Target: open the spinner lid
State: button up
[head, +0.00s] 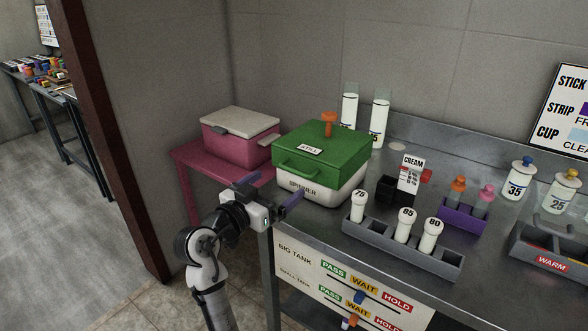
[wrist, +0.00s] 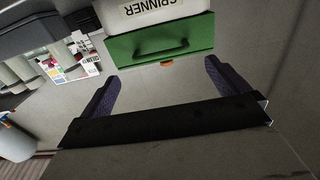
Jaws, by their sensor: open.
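The spinner is a white box (head: 325,197) with a green lid (head: 345,148) that lies closed on it, at the left end of the steel bench. The lid has a green front handle (head: 297,170), a small white label reading "STILL" (head: 310,150) and an orange knob (head: 329,122) on top. My gripper (head: 268,191) is open and empty, in front of the spinner's front left side, apart from it. In the wrist view, which looks upside down, the lid (wrist: 125,47) and its handle (wrist: 160,50) show beyond my two spread fingers (wrist: 161,85).
A pink box with a pale lid (head: 240,137) stands on a pink table to the left. Two tall white tubes (head: 349,108) stand behind the spinner. A grey rack (head: 380,240) of white bottles and a purple rack (head: 462,215) lie to the right.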

aim_at(293, 172)
jog(key=p+x, duration=0.1)
jog(key=x, duration=0.7)
jog(key=shift+p, duration=0.35)
